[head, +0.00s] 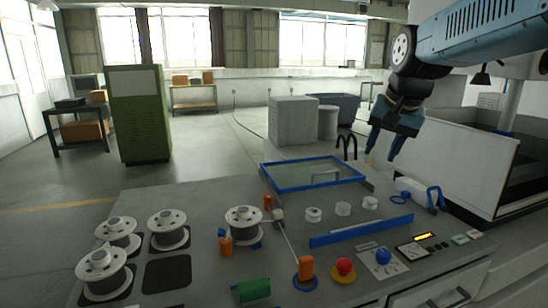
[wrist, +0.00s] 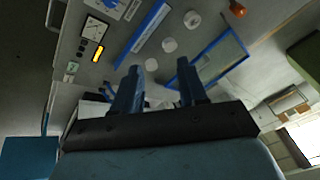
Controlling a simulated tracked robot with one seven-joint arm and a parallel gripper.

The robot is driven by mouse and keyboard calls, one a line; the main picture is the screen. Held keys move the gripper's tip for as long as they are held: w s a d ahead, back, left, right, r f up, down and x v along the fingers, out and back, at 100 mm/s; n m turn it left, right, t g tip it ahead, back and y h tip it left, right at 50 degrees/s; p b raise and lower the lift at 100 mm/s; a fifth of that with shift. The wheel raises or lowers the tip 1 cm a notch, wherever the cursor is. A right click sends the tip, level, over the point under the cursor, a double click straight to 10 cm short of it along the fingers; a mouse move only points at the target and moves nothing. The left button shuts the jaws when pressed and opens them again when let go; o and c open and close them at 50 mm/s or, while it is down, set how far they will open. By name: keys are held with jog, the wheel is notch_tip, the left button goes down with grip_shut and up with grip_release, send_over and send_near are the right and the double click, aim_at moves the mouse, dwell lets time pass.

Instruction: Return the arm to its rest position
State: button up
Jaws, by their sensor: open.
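My arm (head: 475,38) is blue and black and comes in from the upper right of the head view. My gripper (head: 381,158) hangs at its end, fingers pointing down, above the right back part of the grey worktable (head: 215,195). The jaws are apart with nothing between them. In the wrist view the two blue fingers of my gripper (wrist: 160,82) also show a clear gap, with the worktable beyond them.
The worktable carries white spools (head: 168,229), a blue-framed glass panel (head: 285,175), a blue bar (head: 362,231), an orange-handled lever (head: 306,268) and a red button (head: 344,266). A white-walled machine (head: 460,160) stands close right of my gripper. Open floor lies left.

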jog(key=s+f+n+t, duration=0.1)
jog(key=s+f+n, duration=0.3)
jog(key=s, duration=1)
notch_tip(320, 180, down, 3)
jog(key=shift+s+n+h, duration=0.3)
jog(key=shift+s+h, duration=0.05)
jog(key=shift+h, duration=0.05)
